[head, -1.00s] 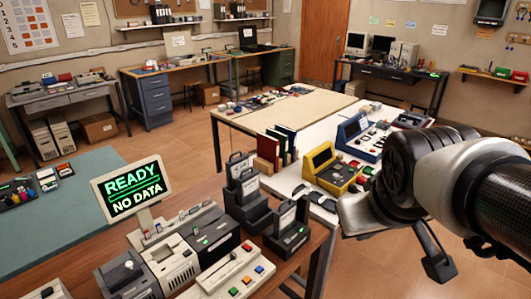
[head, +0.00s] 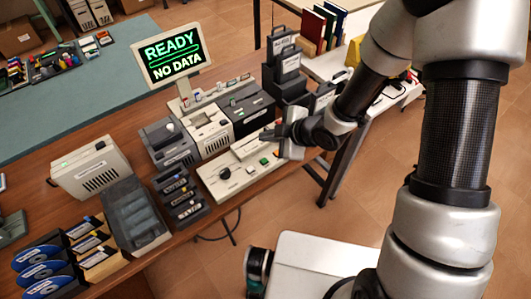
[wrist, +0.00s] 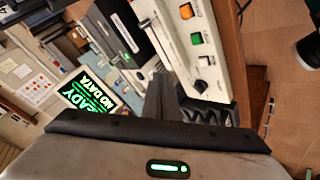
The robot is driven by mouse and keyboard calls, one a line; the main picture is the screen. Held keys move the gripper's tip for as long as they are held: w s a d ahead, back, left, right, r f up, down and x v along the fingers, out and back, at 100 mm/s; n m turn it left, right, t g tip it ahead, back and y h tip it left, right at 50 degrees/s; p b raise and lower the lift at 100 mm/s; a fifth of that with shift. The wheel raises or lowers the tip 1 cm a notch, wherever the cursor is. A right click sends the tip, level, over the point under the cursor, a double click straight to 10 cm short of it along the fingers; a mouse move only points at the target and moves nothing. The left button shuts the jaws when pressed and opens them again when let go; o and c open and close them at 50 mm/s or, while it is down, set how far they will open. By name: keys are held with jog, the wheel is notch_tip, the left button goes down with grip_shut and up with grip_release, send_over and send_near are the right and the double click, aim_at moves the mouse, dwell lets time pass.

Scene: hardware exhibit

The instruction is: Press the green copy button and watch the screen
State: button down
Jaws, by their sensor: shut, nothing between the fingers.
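The beige control panel (head: 212,186) lies on the wooden bench. Its green button (head: 264,161) shows near the panel's right end, and a dark round knob (head: 224,172) sits at the left. In the wrist view the green button (wrist: 197,38) is between an orange button (wrist: 186,11) and a white one (wrist: 202,62). The screen (head: 173,51) reads READY and NO DATA; it also shows sideways in the wrist view (wrist: 92,98). My gripper (head: 267,134) is shut and empty, over the panel's rear right part. I cannot tell its height above the panel.
Grey and beige drive boxes (head: 210,130) stand right behind the panel, with tall black holders (head: 287,72) at the back right. A rack of dark cartridges (head: 180,195) is left of the panel. The bench's front edge is close, with open floor beyond.

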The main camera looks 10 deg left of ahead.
dwell(0.3)
notch_tip(320, 180, down, 9)
jog(key=b, duration=0.7)
jog(key=shift+r, duration=0.1)
jog(key=shift+b, duration=0.3)
dwell(1.4)
jog(key=shift+f+b, duration=0.4)
jog(key=shift+f+b, duration=0.4)
dwell(0.6)
jog(key=shift+r, duration=0.15)
jog(key=shift+r+p, duration=0.55)
jog(key=shift+r, duration=0.1)
jog(key=shift+r, duration=0.1)
jog(key=shift+r+p, duration=1.85)
jog(key=shift+r, duration=0.55)
